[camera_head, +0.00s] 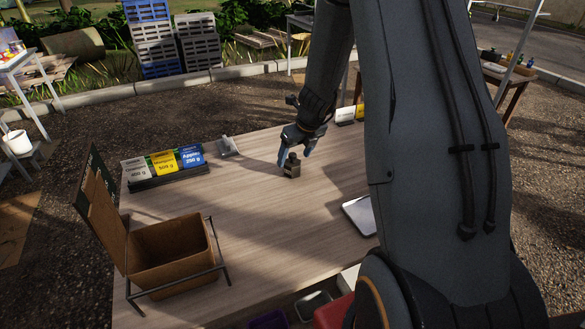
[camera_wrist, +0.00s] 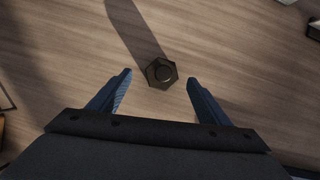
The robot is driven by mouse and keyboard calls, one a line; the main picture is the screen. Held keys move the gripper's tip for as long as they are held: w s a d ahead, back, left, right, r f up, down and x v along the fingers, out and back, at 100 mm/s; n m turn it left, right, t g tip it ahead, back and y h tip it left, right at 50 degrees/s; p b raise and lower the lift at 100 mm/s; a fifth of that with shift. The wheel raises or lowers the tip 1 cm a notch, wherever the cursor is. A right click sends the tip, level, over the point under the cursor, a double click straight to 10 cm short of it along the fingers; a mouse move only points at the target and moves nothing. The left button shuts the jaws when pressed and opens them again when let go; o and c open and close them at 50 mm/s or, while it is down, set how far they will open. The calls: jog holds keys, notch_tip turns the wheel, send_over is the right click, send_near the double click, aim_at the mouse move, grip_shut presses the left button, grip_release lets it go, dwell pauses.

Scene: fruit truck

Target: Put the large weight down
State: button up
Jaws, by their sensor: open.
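The large weight (camera_head: 292,166) is a dark, squat block with a knob on top. It stands upright on the wooden table (camera_head: 250,220), toward the back middle. In the wrist view the weight (camera_wrist: 161,73) shows from above as a dark hexagon with a round knob. My gripper (camera_head: 297,158) is over the table at the weight. Its two blue fingers are spread in the wrist view (camera_wrist: 158,80), one on each side of the weight, with a visible gap on both sides. Nothing is held between the fingers.
A rack of white, yellow and blue cards (camera_head: 165,163) stands at the table's back left. A brown open box (camera_head: 170,250) in a metal frame is at the front left. A flat light tray (camera_head: 359,215) lies right of the weight. The table's middle is clear.

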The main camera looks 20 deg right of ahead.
aim_at(294, 160)
jog(key=x, duration=0.5)
jog(key=shift+d+f, duration=0.2)
jog(key=shift+f, duration=0.1)
jog(key=shift+r, duration=0.1)
grip_shut()
